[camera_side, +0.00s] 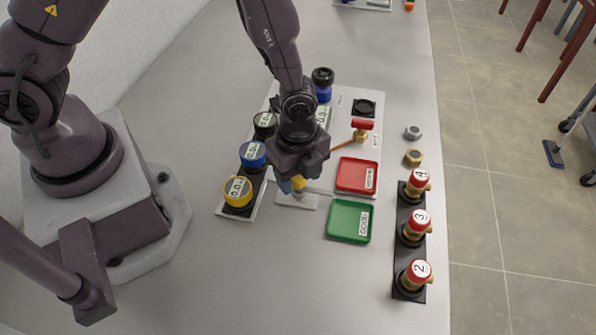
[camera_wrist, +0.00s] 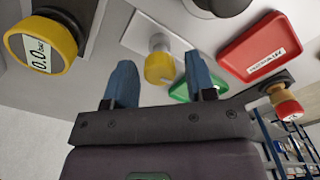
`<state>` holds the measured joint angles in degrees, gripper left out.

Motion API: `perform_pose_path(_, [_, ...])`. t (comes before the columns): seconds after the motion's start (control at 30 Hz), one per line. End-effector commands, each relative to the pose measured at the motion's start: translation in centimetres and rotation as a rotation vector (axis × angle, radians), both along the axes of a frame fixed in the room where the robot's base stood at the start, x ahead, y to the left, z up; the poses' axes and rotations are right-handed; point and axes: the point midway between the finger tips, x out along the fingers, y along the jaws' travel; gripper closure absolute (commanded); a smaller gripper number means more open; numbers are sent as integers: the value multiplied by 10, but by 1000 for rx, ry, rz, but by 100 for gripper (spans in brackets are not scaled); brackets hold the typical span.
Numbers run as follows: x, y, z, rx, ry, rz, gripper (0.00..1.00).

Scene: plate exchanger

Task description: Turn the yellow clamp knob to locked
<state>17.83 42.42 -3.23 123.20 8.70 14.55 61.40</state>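The yellow clamp knob (camera_side: 299,183) sits on a small white plate (camera_side: 297,201) left of the green tray, partly covered by my gripper in the side view. In the wrist view the yellow knob (camera_wrist: 159,68) stands on a pale stem over its white plate (camera_wrist: 141,38). My gripper (camera_side: 289,184) is low over the knob. In the wrist view the gripper's two blue fingers (camera_wrist: 160,68) are apart, one on each side of the knob, with visible gaps. I cannot tell how deep the knob sits between them. I see no readable lock mark.
Yellow (camera_side: 237,190), blue (camera_side: 252,154) and black (camera_side: 264,124) gauges stand left of my gripper. A red tray (camera_side: 357,175) and green tray (camera_side: 349,220) lie right. Several red-topped valves stand on a black rack (camera_side: 410,290). A red-handled valve (camera_side: 361,129) is behind the red tray.

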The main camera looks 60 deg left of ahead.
Motion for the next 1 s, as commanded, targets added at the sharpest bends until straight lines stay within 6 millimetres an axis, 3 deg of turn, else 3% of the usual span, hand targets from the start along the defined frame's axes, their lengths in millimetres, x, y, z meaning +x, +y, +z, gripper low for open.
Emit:
perform_pose_path(0.03, [0, 0, 0, 0, 0, 0, 61])
perform_pose_path(0.17, [0, 0, 0, 0, 0, 0, 91])
perform_pose_path(0.2, [0, 0, 0, 0, 0, 0, 92])
perform_pose_path(0.57, [0, 0, 0, 0, 0, 60, 92])
perform_pose_path(1.0, [0, 1, 1, 1, 0, 406, 92])
